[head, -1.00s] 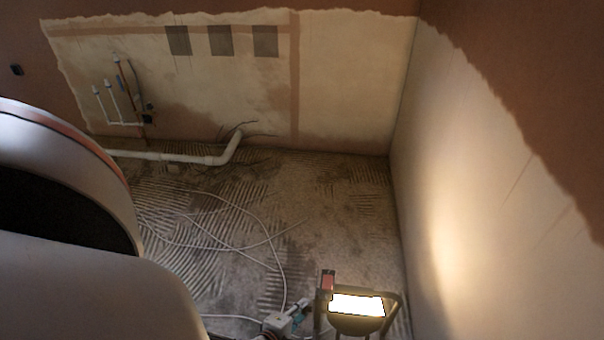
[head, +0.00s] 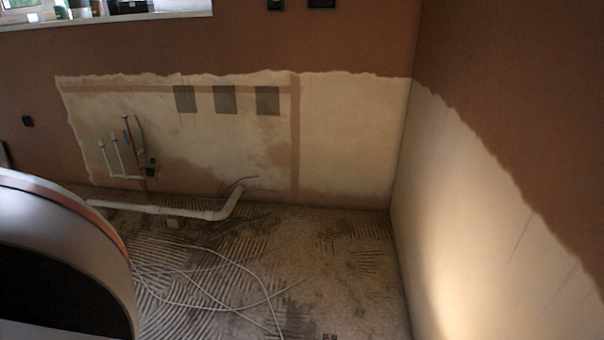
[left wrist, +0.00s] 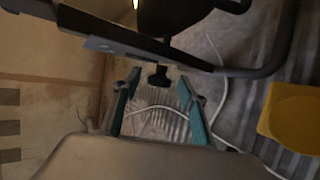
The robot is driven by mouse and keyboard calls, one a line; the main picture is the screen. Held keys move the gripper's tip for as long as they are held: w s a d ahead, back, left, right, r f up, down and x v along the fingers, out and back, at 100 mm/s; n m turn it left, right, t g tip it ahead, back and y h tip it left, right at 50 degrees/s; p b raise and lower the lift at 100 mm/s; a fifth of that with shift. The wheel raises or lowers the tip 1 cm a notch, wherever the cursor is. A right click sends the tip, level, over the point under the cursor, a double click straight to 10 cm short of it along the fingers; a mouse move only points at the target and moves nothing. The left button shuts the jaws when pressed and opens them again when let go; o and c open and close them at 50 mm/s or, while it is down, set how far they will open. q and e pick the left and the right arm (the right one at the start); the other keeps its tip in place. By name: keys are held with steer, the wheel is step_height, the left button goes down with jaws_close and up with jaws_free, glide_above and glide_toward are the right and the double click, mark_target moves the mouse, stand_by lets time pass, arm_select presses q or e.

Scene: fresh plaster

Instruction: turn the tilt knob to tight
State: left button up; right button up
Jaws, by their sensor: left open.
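In the left wrist view my left gripper (left wrist: 160,84) is open, with its two teal fingers apart. A small black knob (left wrist: 159,75), which looks like the tilt knob, shows between the fingertips, and I see no finger closed on it. It sits by the dark tube frame (left wrist: 130,42) of the work light, whose dark body (left wrist: 185,14) is at the top edge. I cannot read any tight marking or tell the knob's setting. In the head view neither gripper nor the lamp is in frame; only its glow shows on the right wall.
A yellow object (left wrist: 292,117) is at the right of the left wrist view. A pale cable (head: 225,262) loops over the ridged floor (head: 345,275). A white pipe (head: 150,209) runs along the back wall. Open floor lies before the right wall (head: 480,230).

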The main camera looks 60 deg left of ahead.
arm_select(q)
steer(key=v, duration=0.7)
steer(key=shift+s, duration=0.2)
steer(key=shift+d+r, duration=0.15)
steer(key=shift+r, duration=0.05)
